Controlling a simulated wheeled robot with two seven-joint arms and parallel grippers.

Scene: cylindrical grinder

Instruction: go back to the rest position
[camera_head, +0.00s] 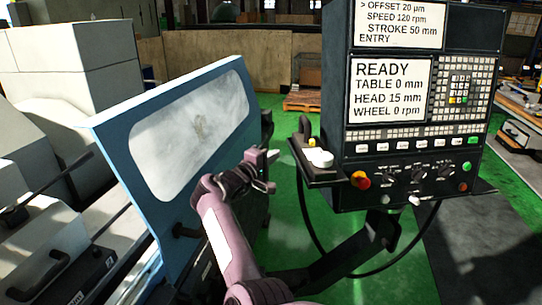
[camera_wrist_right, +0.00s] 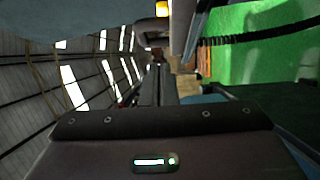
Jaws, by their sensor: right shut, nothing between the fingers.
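My right gripper (camera_head: 271,171) is in the middle of the head view, at the end of my pinkish arm, which rises from the bottom. It is shut with nothing between its fingers. It is in front of the right end of the blue machine door (camera_head: 105,150) and left of the control panel (camera_head: 350,150), apart from the panel. In the right wrist view, its dark fingers (camera_wrist_right: 155,88) point away from the camera. My left gripper is not in view.
The panel screen (camera_head: 390,90) reads READY, table 0 mm, head 15 mm, wheel 0 rpm. A red emergency button (camera_head: 361,180) and a small shelf with a white object (camera_head: 320,158) are at the panel's left. Green floor (camera_head: 290,215) is open between door and panel. A pallet (camera_head: 302,101) lies behind.

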